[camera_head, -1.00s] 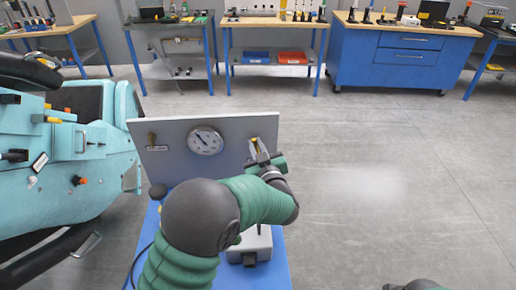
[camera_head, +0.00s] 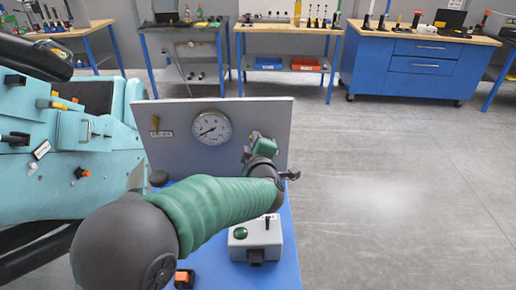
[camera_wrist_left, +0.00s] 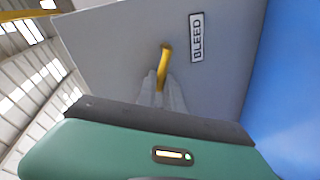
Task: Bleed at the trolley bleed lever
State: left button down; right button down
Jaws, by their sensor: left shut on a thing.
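The grey trolley panel (camera_head: 180,115) stands upright with a round white gauge (camera_head: 212,128), its needle pointing to the lower left. The yellow bleed lever (camera_wrist_left: 166,52) shows in the left wrist view beside a BLEED label (camera_wrist_left: 196,37). My left gripper (camera_head: 250,146) is at the panel's right part and hides the lever in the head view. In the left wrist view its fingers (camera_wrist_left: 161,88) are shut on the lever, which sticks out tilted beyond them. My right gripper is not in view.
A grey box (camera_head: 262,238) with a green button sits on the blue trolley top (camera_head: 286,268). A turquoise machine (camera_head: 60,170) stands close on the left. The floor on the right is clear; workbenches line the back.

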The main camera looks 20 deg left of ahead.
pick_arm(q)
jog(key=shift+s+a+f+n+h+b, duration=0.15)
jog(key=shift+f+n+h+b, duration=0.3)
jog(key=shift+n+b, duration=0.8)
jog(key=shift+w+a+f+n+h+b, duration=0.1)
jog(key=shift+f+n+h+b, duration=0.15)
jog(key=shift+f+n+b, duration=0.95)
jog(key=shift+r+m+b, duration=0.35)
jog(key=shift+r+b, duration=0.15)
jog(key=shift+r, duration=0.1)
jog(key=c, duration=1.5)
grip_release()
jog(key=shift+f, duration=0.1)
jog(key=shift+o, duration=0.2)
